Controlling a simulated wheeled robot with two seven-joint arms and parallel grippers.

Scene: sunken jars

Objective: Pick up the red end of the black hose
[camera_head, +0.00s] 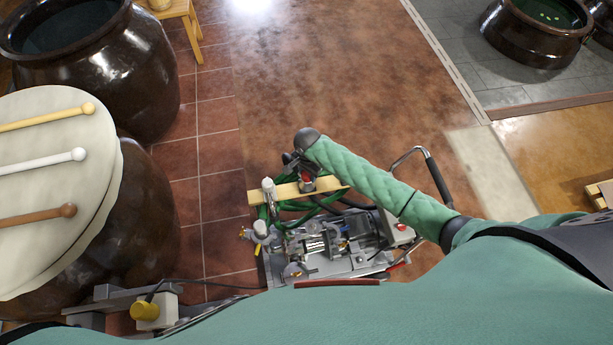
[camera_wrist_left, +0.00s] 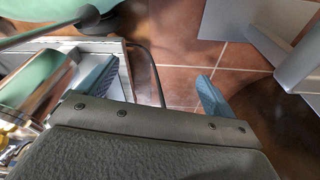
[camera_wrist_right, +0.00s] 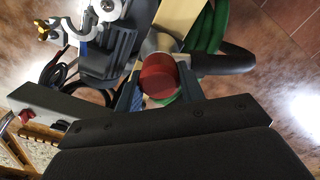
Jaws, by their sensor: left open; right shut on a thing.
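The red end (camera_head: 306,179) of the black hose shows at the wooden bar on the pump cart, just below my right gripper (camera_head: 297,164). In the right wrist view the red end (camera_wrist_right: 158,78) sits between the two fingers, and my right gripper (camera_wrist_right: 160,95) is shut on it. A black, rounded length (camera_wrist_right: 222,63) lies just beyond it; I cannot tell how it joins the red end. My left gripper (camera_wrist_left: 152,85) is open, its blue-grey fingers wide apart with nothing between them. I cannot make out the left gripper in the head view.
The metal pump cart (camera_head: 325,245) carries green hose (camera_head: 328,202), a pale wooden bar (camera_head: 262,196) and a white fitting (camera_head: 268,187). Large dark jars (camera_head: 100,75) stand at left; a round pale lid (camera_head: 45,185) holds several mallets. The brown floor (camera_head: 340,70) beyond the cart is clear.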

